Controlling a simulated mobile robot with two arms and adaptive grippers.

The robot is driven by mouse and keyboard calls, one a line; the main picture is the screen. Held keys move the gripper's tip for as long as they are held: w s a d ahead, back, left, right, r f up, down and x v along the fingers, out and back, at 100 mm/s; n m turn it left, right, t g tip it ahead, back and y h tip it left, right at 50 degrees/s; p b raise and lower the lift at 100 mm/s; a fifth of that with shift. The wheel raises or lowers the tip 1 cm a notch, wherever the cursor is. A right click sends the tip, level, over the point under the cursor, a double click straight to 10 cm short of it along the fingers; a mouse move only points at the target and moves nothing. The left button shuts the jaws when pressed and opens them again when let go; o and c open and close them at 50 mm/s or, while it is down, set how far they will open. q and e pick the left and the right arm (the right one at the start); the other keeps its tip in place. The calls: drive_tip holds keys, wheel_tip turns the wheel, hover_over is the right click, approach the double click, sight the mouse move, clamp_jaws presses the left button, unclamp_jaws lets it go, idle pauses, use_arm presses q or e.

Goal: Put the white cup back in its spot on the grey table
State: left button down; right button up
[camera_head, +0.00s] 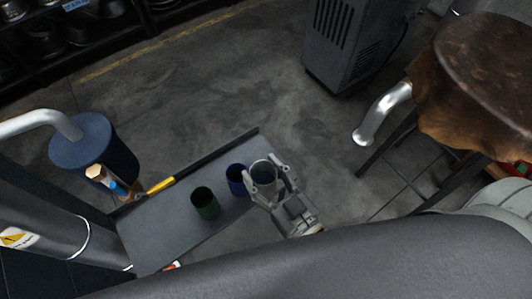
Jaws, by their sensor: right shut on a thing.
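The white cup (263,177) looks pale grey in the dim light. It sits between the fingers of my right gripper (264,169), which is shut on it, at the right end of the grey table (158,232). I cannot tell whether the cup's base touches the table. A blue cup (236,182) stands close to its left on the table. A green cup (205,204) stands further left. My left gripper is not in view.
The table has a raised dark back edge (219,158). A yellow-handled tool (160,186) lies near its left end, below a blue cylinder (95,150) on a pipe. A grey cabinet (338,45) and a brown leather-topped stool (480,75) stand beyond. Open floor lies behind the table.

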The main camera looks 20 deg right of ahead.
drive_tip(key=w+d+f, duration=0.6)
drive_tip(key=w+f, duration=0.5)
drive_tip(key=f, duration=0.1)
drive_tip(key=shift+w+f+b, duration=0.25)
drive_tip(key=shift+b, duration=0.15)
drive_tip(key=shift+f, duration=0.2)
drive_tip(key=o, duration=1.5)
drive_tip(key=shift+r, duration=0.1)
